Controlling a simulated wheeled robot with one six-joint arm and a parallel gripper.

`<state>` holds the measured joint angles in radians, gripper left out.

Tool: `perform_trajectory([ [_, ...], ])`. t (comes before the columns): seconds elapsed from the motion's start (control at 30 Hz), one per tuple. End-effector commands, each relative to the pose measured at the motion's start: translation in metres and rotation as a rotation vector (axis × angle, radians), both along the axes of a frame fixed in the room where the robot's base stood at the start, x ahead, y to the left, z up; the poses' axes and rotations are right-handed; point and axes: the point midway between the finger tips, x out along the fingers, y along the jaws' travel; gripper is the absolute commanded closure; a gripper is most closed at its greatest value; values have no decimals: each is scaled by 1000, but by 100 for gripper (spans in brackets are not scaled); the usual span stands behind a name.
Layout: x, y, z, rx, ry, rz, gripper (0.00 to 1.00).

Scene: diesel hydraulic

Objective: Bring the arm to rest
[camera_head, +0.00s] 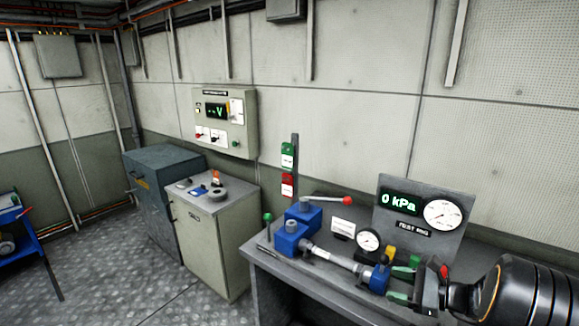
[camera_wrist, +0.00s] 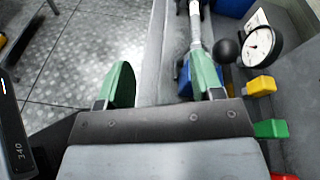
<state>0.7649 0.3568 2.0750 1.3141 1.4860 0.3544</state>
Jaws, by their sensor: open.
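My gripper (camera_head: 400,286) is at the right of the head view, over the grey bench, with my dark arm reaching in from the right edge. In the wrist view my gripper (camera_wrist: 163,84) shows two green fingers spread apart with nothing held between them. The blue hydraulic unit (camera_head: 292,238) and its silver pipe (camera_head: 335,257) lie on the bench, left of my gripper. In the wrist view the pipe (camera_wrist: 195,28) runs up behind the right finger. I cannot tell whether that finger touches it.
A gauge (camera_head: 369,240) and the panel reading 0 kPa (camera_head: 440,215) stand close behind my gripper. A red-tipped lever (camera_head: 330,199) sticks up over the bench (camera_head: 285,268). A cabinet (camera_head: 215,240) stands to the left. The floor (camera_head: 110,270) left of it is open.

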Motion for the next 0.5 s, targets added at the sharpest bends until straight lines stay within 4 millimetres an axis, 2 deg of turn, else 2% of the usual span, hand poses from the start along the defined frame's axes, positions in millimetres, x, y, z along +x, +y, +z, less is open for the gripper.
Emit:
perform_trajectory([
  [0.03, -9, 33, 8, -126, -6, 120, 40],
  [0.1, -30, 72, 10, -330, -23, 297, 40],
  [0.2, -64, 110, 10, -633, -88, 544, 40],
  [0.33, -101, 130, 11, -1005, -228, 824, 40],
  [0.5, -128, 133, 20, -1396, -438, 1082, 40],
])
